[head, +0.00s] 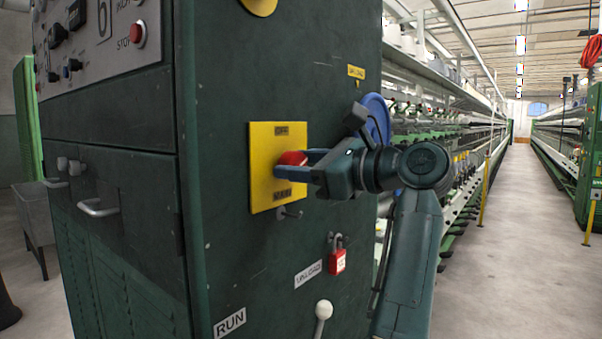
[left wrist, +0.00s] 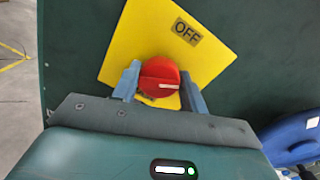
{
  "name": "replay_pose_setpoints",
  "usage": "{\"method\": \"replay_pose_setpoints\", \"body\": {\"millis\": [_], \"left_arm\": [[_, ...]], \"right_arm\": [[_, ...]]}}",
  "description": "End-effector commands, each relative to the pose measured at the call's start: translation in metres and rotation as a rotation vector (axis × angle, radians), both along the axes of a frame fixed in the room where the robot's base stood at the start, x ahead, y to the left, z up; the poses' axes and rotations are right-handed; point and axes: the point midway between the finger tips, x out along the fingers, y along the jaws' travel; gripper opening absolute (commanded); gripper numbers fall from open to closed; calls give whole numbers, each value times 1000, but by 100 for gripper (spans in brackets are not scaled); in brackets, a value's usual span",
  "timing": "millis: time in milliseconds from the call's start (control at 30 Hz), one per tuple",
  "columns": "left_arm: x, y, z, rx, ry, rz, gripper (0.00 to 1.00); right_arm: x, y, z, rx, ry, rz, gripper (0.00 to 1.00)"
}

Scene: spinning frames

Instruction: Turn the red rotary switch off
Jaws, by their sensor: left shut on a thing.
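The red rotary switch (head: 293,158) is a round knob on a yellow square plate (head: 262,146) on the dark green cabinet side. The plate has an OFF label at its top and another label at its bottom. In the left wrist view the knob (left wrist: 160,72) bears a white line lying roughly crosswise, not pointing at the OFF label (left wrist: 186,32). My left gripper (head: 291,166) is shut on the knob, one finger on each side, as the left wrist view (left wrist: 159,80) also shows. My right gripper is not in view.
Below the plate are a red padlock (head: 337,262) and a lever with a white ball knob (head: 323,309). A blue round part (head: 377,117) is close behind my left wrist. Spinning frames run along the right, beside a clear aisle (head: 515,240).

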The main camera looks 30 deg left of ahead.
Motion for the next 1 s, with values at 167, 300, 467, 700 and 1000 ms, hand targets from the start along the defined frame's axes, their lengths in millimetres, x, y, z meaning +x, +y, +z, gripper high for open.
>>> {"method": "replay_pose_setpoints", "body": {"millis": [167,300,467,700,1000], "left_arm": [[-1,0,-3,-17,-169,0,20],[-1,0,-2,-26,-303,1,20],[-2,0,-3,-38,-453,2,20],[-3,0,-3,-55,-677,3,20],[-3,0,-3,-74,-910,3,20]], "right_arm": [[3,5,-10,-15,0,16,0],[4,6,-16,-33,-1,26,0],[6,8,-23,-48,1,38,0],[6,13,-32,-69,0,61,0],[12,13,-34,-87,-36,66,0]]}}
